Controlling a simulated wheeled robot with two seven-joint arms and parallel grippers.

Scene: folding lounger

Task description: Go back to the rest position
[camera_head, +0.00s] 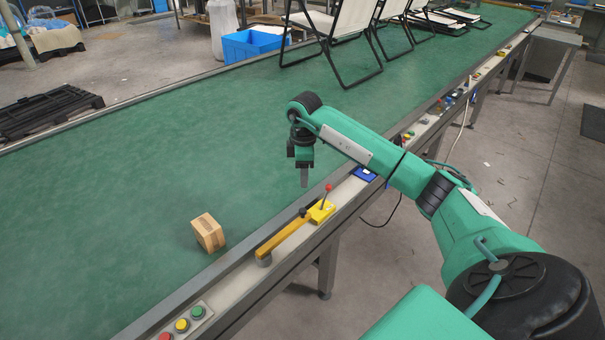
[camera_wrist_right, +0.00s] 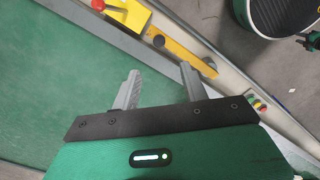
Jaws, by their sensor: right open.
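My right gripper (camera_head: 304,178) hangs over the near edge of the green belt, pointing down, with nothing between its fingers. In the right wrist view its two grey fingers (camera_wrist_right: 160,88) are spread apart and empty. My right arm reaches in from the lower right of the head view. My left gripper is not in either view. A small wooden block (camera_head: 208,232) sits on the belt to the lower left of the right gripper, apart from it.
A yellow lever unit with a red knob (camera_head: 321,211) is on the rail near the gripper; it also shows in the wrist view (camera_wrist_right: 122,14). Coloured buttons (camera_head: 182,325) line the rail. Folding loungers (camera_head: 345,22) and a blue crate (camera_head: 250,46) stand farther back. The middle belt (camera_head: 160,150) is clear.

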